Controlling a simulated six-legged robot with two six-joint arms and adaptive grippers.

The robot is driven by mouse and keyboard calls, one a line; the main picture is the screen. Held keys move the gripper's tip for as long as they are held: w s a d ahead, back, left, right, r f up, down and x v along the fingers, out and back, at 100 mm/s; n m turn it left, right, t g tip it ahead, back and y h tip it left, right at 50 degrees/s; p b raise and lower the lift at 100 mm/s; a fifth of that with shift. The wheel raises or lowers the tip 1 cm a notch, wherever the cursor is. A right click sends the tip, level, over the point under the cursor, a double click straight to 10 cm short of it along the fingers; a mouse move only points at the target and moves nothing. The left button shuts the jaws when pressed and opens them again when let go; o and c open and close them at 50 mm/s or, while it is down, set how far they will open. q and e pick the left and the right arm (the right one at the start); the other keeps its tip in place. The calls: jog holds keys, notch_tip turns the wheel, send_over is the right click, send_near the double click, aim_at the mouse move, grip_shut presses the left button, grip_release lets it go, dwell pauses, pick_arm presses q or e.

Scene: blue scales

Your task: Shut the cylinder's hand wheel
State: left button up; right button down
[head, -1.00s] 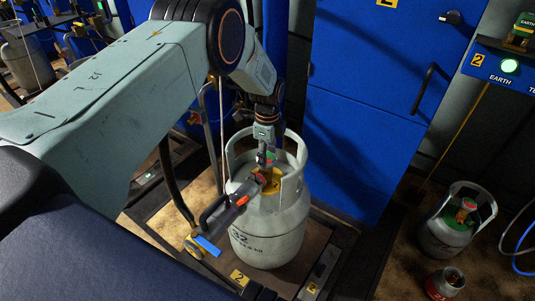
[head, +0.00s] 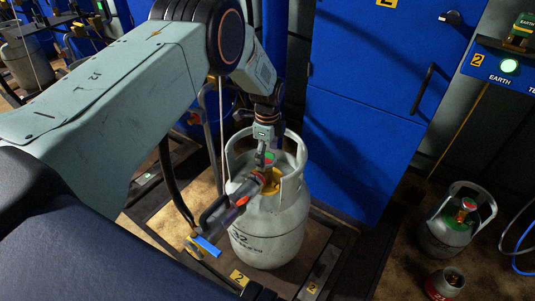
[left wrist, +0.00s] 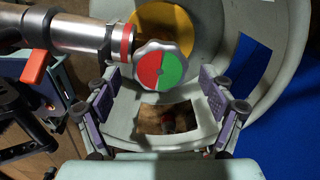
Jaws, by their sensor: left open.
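The hand wheel (left wrist: 160,65), half red and half green, faces the left wrist camera. It sits at the top of the grey cylinder (head: 270,230), inside the collar, beside a yellow disc (left wrist: 165,20). In the head view the wheel (head: 270,157) is small and partly covered. My left gripper (left wrist: 160,76) is open, with one finger on each side of the wheel. In the head view the gripper (head: 265,155) hangs over the collar opening. I cannot tell whether the fingers touch the wheel. My right gripper is not in view.
A grey filling coupler (head: 222,207) with an orange lever (left wrist: 35,65) lies across the collar's left side, reaching towards the valve. A blue cabinet (head: 370,110) stands behind. A second, smaller cylinder (head: 445,235) and a red canister (head: 446,284) are at the right.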

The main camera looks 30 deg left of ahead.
aim_at(267, 158)
pick_arm(q)
notch_tip(267, 158, up, 12)
dwell(0.6)
notch_tip(267, 158, down, 12)
dwell(0.8)
